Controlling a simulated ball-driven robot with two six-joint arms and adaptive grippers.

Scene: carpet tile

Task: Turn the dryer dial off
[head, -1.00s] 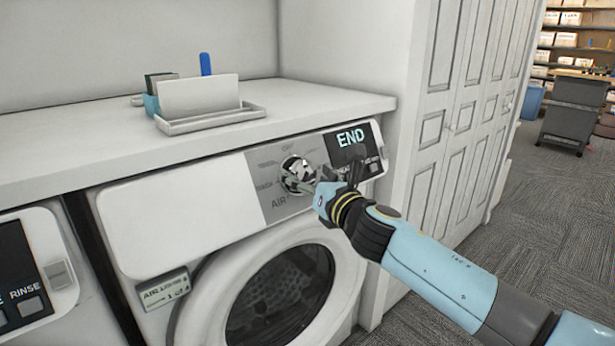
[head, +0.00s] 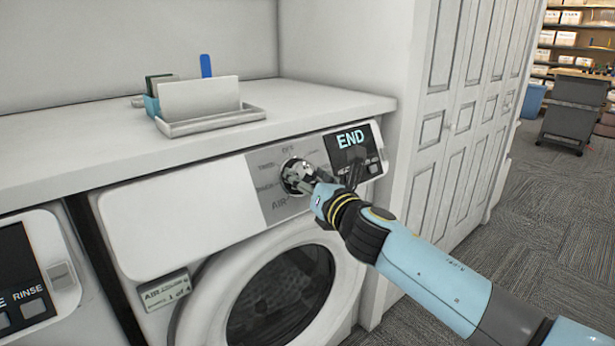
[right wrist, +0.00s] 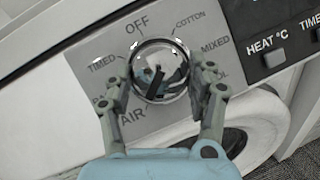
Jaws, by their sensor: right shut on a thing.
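The dryer (head: 175,222) is a white front-loader under the counter. Its round chrome dial (head: 292,170) sits on a grey panel, beside a black display (head: 350,141) reading END. In the right wrist view the dial (right wrist: 158,58) is ringed by labels such as OFF at the top, TIMED, COTTON, MIXED and AIR. A dark mark on the dial points down, roughly toward AIR. My right gripper (right wrist: 160,77) is shut on the dial, one finger on each side. In the head view this gripper (head: 309,181) partly covers the dial. My left gripper is not in view.
A white tray (head: 222,122) with a card and a blue-handled item stands on the counter (head: 60,132). A second machine (head: 60,275) is at the left. Tall panelled doors (head: 420,150) stand right of the dryer. Open carpet (head: 560,230) lies farther right.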

